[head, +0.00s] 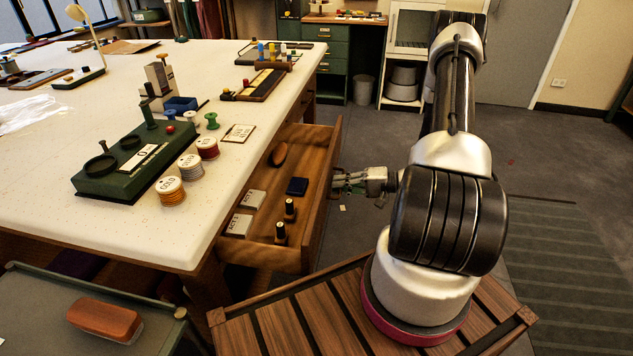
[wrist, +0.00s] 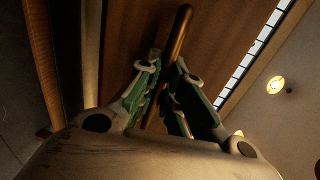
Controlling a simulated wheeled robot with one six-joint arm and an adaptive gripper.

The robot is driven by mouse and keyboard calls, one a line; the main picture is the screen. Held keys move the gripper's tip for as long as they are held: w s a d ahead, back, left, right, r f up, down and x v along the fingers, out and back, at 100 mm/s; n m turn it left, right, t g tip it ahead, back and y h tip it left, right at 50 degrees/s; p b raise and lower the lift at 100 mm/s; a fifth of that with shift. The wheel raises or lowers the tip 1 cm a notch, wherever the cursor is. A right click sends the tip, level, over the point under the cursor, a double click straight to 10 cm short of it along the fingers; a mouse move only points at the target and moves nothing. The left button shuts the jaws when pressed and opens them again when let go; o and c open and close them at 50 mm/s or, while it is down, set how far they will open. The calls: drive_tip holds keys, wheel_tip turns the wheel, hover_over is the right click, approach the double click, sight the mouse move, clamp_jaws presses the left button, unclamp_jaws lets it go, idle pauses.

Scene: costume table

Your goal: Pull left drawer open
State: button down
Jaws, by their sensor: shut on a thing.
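The wooden drawer (head: 322,190) is pulled well out from the near right side of the white-topped table (head: 90,215). Inside it lie a brown oval piece (head: 278,153), a dark blue square (head: 297,186), pale cards (head: 240,224) and two dark bottles (head: 290,209). My gripper (head: 340,182) is at the outer face of the drawer front. In the wrist view, the green-padded fingers (wrist: 165,85) are shut around a brass bar handle (wrist: 181,30) against the wooden front. The head view hides the handle.
A green stand (head: 130,175), thread spools (head: 170,190) and a card (head: 238,133) sit on the tabletop beside the drawer. A low green cart (head: 50,290) with a brown brush (head: 104,318) stands at front left. Grey floor (head: 535,165) is open to the right.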

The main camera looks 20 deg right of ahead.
drive_tip(key=f+v, duration=0.1)
drive_tip(key=v, duration=0.5)
drive_tip(key=shift+s+d+f, duration=0.15)
drive_tip(key=shift+s+d, duration=0.1)
drive_tip(key=shift+d, duration=0.2)
drive_tip(key=c, duration=1.5)
unclamp_jaws()
drive_tip(key=shift+c, duration=0.2)
drive_tip(key=v, duration=1.2)
